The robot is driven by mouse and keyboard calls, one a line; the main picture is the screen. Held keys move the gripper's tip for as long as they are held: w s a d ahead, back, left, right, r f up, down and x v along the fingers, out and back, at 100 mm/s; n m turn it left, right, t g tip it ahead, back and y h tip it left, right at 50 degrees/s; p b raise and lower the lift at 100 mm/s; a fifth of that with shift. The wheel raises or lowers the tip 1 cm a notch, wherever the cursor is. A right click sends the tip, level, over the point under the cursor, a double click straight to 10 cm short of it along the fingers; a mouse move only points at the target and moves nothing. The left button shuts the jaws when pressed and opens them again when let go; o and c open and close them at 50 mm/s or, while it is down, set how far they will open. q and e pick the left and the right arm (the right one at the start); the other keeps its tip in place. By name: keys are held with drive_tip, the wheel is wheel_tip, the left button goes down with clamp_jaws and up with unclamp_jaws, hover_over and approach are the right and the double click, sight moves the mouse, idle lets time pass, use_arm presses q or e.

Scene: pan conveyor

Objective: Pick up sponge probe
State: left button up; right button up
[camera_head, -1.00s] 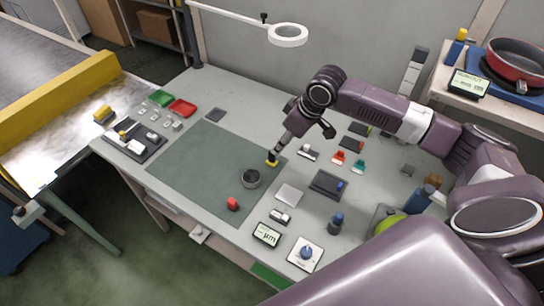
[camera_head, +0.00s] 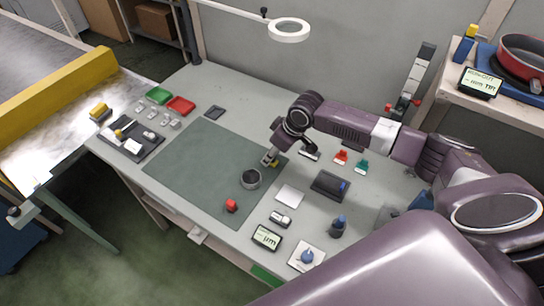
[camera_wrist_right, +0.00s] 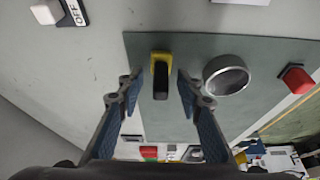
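A small probe with a yellow base and a black upright grip (camera_wrist_right: 160,75), which I take for the sponge probe, stands near the edge of the green mat (camera_head: 195,170). In the wrist view my right gripper (camera_wrist_right: 158,90) is open, its blue-padded fingers on either side of the probe with a gap on each side. My left gripper is not in view.
A dark round cup (camera_head: 251,179) stands close to the gripper; it also shows in the wrist view (camera_wrist_right: 226,75). A red block (camera_head: 231,206) sits nearer the front. A white square plate (camera_head: 289,196) lies to the right. The mat's left half is clear.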

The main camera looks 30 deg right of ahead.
drive_tip(key=shift+s, duration=0.1)
drive_tip(key=shift+c, duration=0.3)
clamp_jaws()
